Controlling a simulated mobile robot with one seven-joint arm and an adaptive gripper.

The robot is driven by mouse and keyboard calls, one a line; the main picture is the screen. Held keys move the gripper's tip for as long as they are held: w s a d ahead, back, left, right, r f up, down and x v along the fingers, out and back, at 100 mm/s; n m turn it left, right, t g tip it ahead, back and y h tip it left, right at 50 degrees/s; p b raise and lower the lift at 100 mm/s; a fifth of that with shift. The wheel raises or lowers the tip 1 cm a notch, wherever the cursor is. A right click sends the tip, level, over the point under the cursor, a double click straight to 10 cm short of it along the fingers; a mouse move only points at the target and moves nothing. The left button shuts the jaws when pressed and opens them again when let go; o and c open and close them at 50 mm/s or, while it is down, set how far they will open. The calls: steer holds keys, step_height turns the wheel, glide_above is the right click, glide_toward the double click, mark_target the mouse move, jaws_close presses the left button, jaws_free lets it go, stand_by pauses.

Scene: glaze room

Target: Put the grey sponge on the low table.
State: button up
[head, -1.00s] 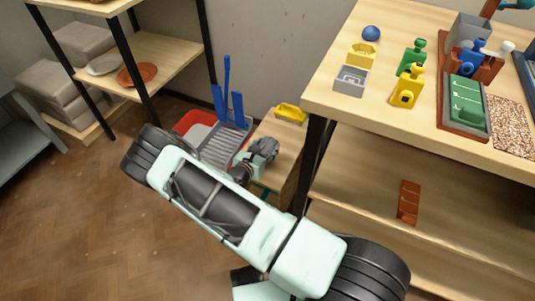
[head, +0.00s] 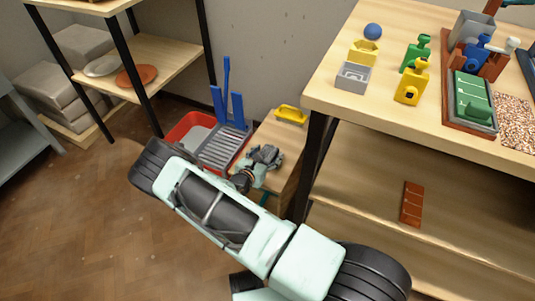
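The low table (head: 288,136) is a small light-wood top between the bucket and the tall workbench. My gripper (head: 268,157) is over its front part, seen from behind and small. Its grey fingers blend together, so I cannot tell whether they are open or shut, or whether they touch the tabletop. I cannot make out a grey sponge for certain. If one is at the fingers, it is hidden or merges with their grey.
A yellow dish (head: 291,115) sits at the low table's back. A red bucket (head: 183,129) with a grey grille (head: 222,146) stands left.

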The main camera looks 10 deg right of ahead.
steer(key=shift+r, duration=0.25)
steer(key=p+v, duration=0.3)
steer(key=v, duration=0.9)
steer(key=shift+f, duration=0.1)
